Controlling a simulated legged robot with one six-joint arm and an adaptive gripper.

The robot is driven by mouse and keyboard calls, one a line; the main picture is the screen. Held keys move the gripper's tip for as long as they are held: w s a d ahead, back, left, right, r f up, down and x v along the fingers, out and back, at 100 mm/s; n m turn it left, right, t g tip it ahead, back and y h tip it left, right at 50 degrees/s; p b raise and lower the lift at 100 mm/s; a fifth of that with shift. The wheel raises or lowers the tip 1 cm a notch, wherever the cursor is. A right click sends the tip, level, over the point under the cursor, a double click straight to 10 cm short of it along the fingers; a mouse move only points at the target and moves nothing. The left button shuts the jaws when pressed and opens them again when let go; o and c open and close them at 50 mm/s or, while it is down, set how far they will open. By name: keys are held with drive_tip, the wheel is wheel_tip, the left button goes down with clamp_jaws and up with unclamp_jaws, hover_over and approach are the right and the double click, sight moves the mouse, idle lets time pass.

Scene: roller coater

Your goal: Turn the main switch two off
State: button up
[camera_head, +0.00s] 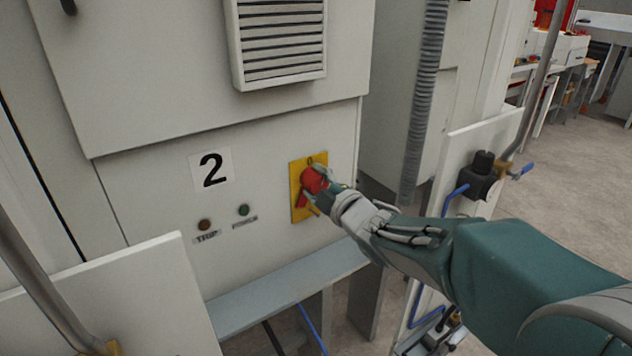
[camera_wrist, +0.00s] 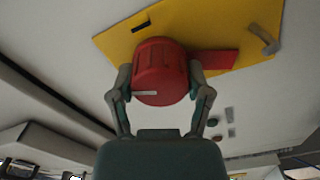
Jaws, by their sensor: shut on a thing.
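The main switch two is a red rotary knob (camera_head: 314,180) on a yellow plate (camera_head: 296,206) on the front of a light grey cabinet. A label "2" (camera_head: 211,169) is to its left. In the wrist view the knob (camera_wrist: 160,75) shows a white mark near its lower edge, and a red lever (camera_wrist: 214,60) extends to the right over the yellow plate (camera_wrist: 120,38). My gripper (camera_head: 318,184) is at the knob. In the wrist view its two fingers (camera_wrist: 160,90) are shut on the knob, one on each side. The knob's inner face is hidden.
Two round indicators, one dark red (camera_head: 204,225) and one green (camera_head: 243,210), sit left of the plate. A vent grille (camera_head: 280,40) is above. A grey ledge (camera_head: 285,290) runs below. A white panel (camera_head: 105,300) stands at the lower left.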

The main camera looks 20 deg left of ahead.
drive_tip(key=shift+s+a+f+n, duration=0.1)
drive_tip(key=shift+f+n, duration=0.05)
drive_tip(key=shift+n, duration=0.95)
drive_tip(key=shift+f+n, duration=0.1)
drive_tip(key=shift+n, duration=1)
drive_tip(key=shift+f, duration=0.1)
drive_tip(key=o, duration=1.1)
drive_tip(key=shift+c, duration=0.2)
drive_tip(key=shift+o, duration=0.5)
drive_tip(key=shift+a, duration=0.1)
drive_tip(key=shift+d+r, duration=0.2)
drive_tip(key=shift+d, duration=0.05)
drive_tip(key=v, duration=1.1)
drive_tip(key=shift+s, duration=0.25)
drive_tip(key=shift+d+f, duration=0.1)
drive_tip(key=shift+d, duration=0.15)
